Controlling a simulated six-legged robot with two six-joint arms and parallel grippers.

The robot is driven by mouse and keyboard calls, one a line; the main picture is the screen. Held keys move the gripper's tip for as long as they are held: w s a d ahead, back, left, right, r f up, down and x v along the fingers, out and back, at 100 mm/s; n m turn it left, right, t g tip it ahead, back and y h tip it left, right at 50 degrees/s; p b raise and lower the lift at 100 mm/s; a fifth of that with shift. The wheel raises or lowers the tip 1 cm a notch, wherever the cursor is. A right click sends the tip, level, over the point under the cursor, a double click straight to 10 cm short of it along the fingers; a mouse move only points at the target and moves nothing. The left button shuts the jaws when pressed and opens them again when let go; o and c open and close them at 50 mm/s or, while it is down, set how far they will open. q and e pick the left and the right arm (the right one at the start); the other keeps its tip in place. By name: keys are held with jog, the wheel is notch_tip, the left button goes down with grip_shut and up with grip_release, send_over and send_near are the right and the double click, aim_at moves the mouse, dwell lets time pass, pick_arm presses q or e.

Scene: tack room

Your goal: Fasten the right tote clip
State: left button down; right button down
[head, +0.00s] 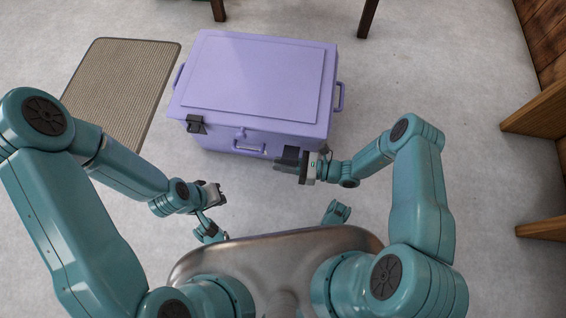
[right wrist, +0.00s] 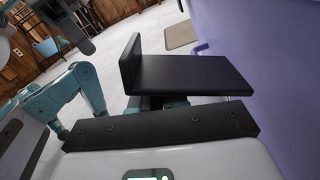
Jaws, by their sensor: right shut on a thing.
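The lilac tote (head: 232,142) stands on the floor ahead with its lid (head: 255,75) down. Its left clip (head: 196,124) is a dark piece at the front left, at the lid's edge. My right gripper (head: 287,161) is at the tote's front right corner, shut on the right clip; dark fingers and dark clip blend together, so the clip's angle cannot be told. In the right wrist view a dark finger (right wrist: 190,75) lies beside the lilac wall (right wrist: 285,60), and the clip cannot be made out. My left gripper (head: 217,194) hangs clear of the tote; its jaw opening is unclear.
A ribbed mat (head: 120,85) lies left of the tote. Wooden pieces (head: 540,115) stand at the right edge by a plank wall. Dark legs (head: 368,15) of furniture show behind the tote. The floor (head: 440,75) right of the tote is clear.

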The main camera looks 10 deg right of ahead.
pick_arm(q)
jog(key=shift+r, duration=0.1)
pick_arm(e)
jog(key=shift+s+a+r+m, duration=0.1)
jog(key=shift+r+m, duration=0.4)
jog(key=shift+m, duration=0.3)
pick_arm(q)
jog(key=shift+s, duration=0.1)
pick_arm(e)
jog(key=c, duration=1.2)
grip_release()
jog(key=shift+d, duration=0.2)
